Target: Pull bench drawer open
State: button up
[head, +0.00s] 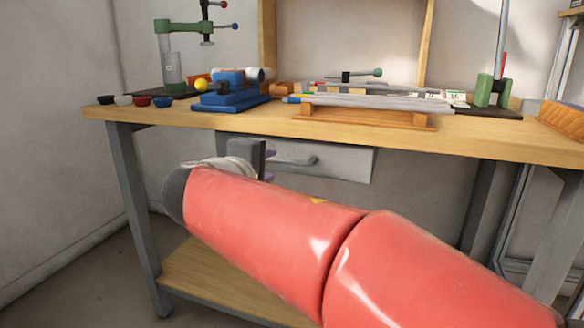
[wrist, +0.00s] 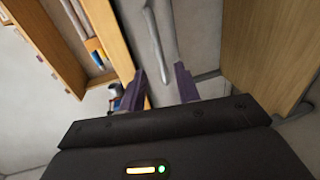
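The bench drawer (head: 345,163) is a grey front under the wooden bench top, and it looks shut. Its grey bar handle (head: 295,161) runs sideways across the front; in the wrist view the handle (wrist: 155,38) runs down the picture toward the gap between my fingers. My gripper (head: 268,165) is at the handle's left end in the head view. In the wrist view my gripper (wrist: 161,80) shows two purple fingers spread apart with nothing clamped. I cannot tell whether the fingertips reach around the bar. My red arm hides the area below the drawer.
The bench top (head: 480,138) carries a blue vise (head: 230,95), a green press (head: 170,65), small bowls and a wooden jig (head: 365,117) with metal strips. A lower shelf (head: 205,275) lies beneath. The bench's left leg (head: 135,200) stands left of my arm.

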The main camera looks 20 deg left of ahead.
aim_at(280, 162)
jog(key=x, duration=0.6)
jog(key=shift+s, duration=0.1)
grip_shut()
